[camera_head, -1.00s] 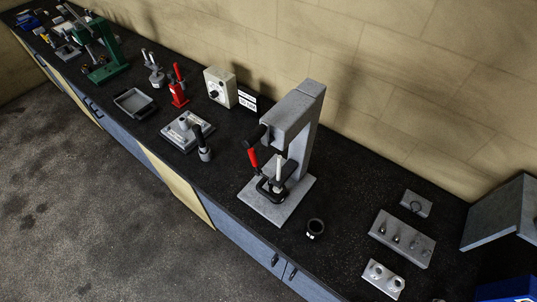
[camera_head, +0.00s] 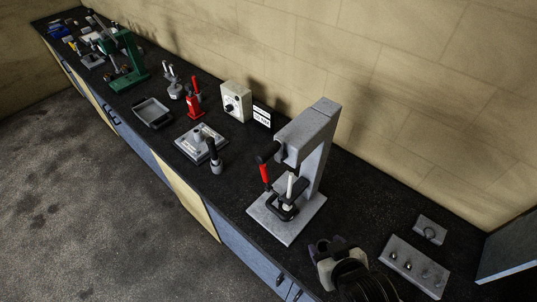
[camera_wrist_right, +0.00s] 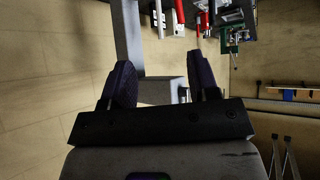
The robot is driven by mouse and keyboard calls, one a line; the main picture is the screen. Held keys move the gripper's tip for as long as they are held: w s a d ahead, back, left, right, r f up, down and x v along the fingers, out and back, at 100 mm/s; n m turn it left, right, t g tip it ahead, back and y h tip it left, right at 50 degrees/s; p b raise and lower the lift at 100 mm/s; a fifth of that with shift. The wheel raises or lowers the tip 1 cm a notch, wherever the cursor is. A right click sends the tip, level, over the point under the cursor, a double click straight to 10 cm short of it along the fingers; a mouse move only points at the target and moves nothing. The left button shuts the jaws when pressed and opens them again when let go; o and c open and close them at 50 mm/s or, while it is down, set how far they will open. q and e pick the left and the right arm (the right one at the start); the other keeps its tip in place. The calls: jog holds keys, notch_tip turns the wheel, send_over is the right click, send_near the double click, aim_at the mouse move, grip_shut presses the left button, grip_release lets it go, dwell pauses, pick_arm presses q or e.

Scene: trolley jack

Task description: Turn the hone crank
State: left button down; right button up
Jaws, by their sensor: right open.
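A tall grey C-shaped stand (camera_head: 319,140) stands on a flat base plate on the black bench, right of centre. At its upper front is a black crank arm (camera_head: 267,152) with a red grip (camera_head: 264,173) hanging down. Below it, a white upright cylinder (camera_head: 290,186) stands at a black clamp-like frame (camera_head: 284,208). My right gripper (camera_head: 328,246) is at the bottom, to the right of the stand and nearer the camera, apart from the crank. In the right wrist view its two fingers (camera_wrist_right: 160,78) are spread with nothing between them. My left gripper is not seen.
A grey plate fixture (camera_head: 199,143) and a black-topped post (camera_head: 214,157) stand left of the stand. A red jack (camera_head: 194,106), a white dial box (camera_head: 236,101) and a grey tray (camera_head: 152,113) are farther left. A block with small parts (camera_head: 414,266) lies right.

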jog(key=w+a+r+n+t+y, duration=0.1)
jog(key=w+a+r+n+t, duration=0.3)
jog(key=a+r, duration=0.6)
jog(key=n+t+h, duration=0.1)
jog(key=n, duration=0.4)
send_near(267, 159)
notch_tip(267, 159, down, 3)
jog(key=s+a, duration=0.3)
jog(key=w+n+p, duration=0.1)
jog(key=w+n, duration=0.1)
jog(key=w, duration=0.3)
jog(key=w+d+n+t+h+p, duration=0.1)
jog(key=w+n, duration=0.2)
jog(key=w, duration=0.2)
jog(key=w+n+p, duration=0.1)
jog(key=w+n, duration=0.1)
jog(key=w, duration=0.2)
jog(key=shift+w+d+f+n+t+h, duration=0.1)
jog(key=shift+w+d+n+t+h, duration=0.2)
jog(key=shift+w+t+h, duration=0.1)
jog(key=shift+c, duration=0.2)
jog(key=shift+a, duration=0.1)
grip_shut()
